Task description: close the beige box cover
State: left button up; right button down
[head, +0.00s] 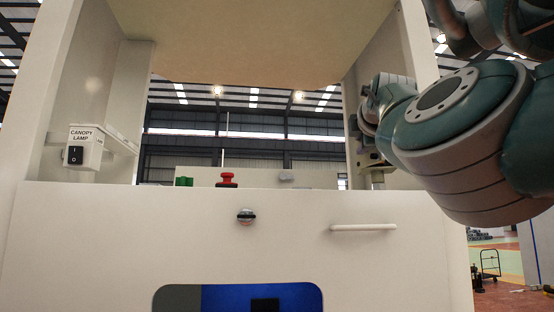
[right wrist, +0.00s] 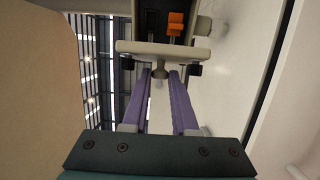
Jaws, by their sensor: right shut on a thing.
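In the right wrist view, a beige box with a dark inside and an orange switch part (right wrist: 175,24) is at top centre. Its beige cover (right wrist: 163,50) shows as a pale bar across the box's near side, so the inside is exposed. My right gripper (right wrist: 160,73), with two purple fingers, is shut on the middle of the cover, where a small pale part sits between the fingertips. In the head view my right gripper (head: 366,128) is at the right post, partly hidden by its own arm; the box there is mostly hidden. My left gripper is not in view.
A white panel with a white bar handle (head: 363,227) and a round knob (head: 246,216) fills the front. A red button (head: 227,180) and a green part (head: 184,181) stand behind its top edge. The canopy lamp box (head: 84,147) is at left. The central opening is clear.

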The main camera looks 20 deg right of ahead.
jog(key=c, duration=0.7)
grip_release()
